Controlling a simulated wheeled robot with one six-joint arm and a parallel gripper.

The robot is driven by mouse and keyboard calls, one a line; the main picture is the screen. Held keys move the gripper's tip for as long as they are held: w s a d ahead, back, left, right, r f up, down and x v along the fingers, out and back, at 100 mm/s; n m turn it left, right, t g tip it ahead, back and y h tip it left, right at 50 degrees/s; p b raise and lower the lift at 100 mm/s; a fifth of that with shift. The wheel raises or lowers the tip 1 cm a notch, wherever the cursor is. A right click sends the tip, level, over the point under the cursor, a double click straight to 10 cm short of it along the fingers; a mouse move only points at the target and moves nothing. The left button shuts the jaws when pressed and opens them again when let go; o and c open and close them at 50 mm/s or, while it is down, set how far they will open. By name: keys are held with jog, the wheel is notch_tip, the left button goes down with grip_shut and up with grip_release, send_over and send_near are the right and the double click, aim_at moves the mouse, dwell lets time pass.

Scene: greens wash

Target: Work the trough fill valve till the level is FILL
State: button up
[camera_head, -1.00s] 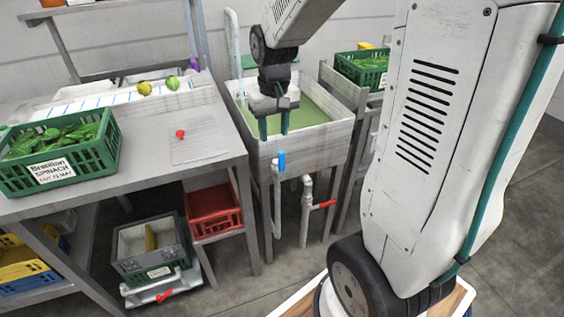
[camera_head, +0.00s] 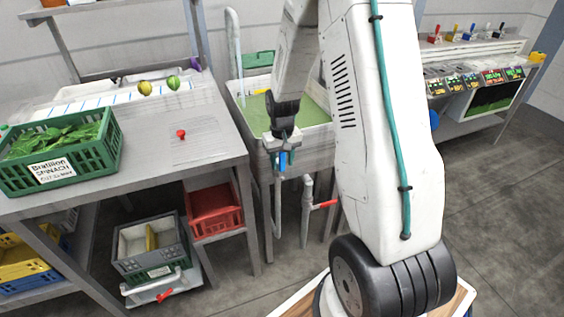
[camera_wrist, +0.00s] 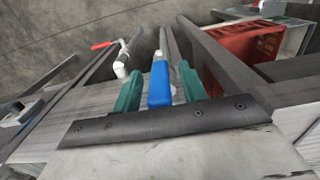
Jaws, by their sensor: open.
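The trough (camera_head: 312,148) stands in the middle of the head view with green water in it. A blue valve handle (camera_head: 282,161) is on its front pipe, and it also shows in the wrist view (camera_wrist: 159,84). My gripper (camera_head: 282,158) is open at the blue handle, with one teal finger on each side of it. I cannot tell whether the fingers touch it. A second valve with a red handle (camera_head: 327,204) is on a white pipe to the right, also in the wrist view (camera_wrist: 102,45). No level mark can be read.
A steel table (camera_head: 205,150) at the left bears a green crate of spinach (camera_head: 105,160), a small red knob (camera_head: 181,134) and two round vegetables. A red crate (camera_head: 215,212) and a grey crate (camera_head: 150,250) are below. Open floor lies at right.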

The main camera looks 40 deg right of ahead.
jog(key=shift+f, duration=0.35)
grip_shut()
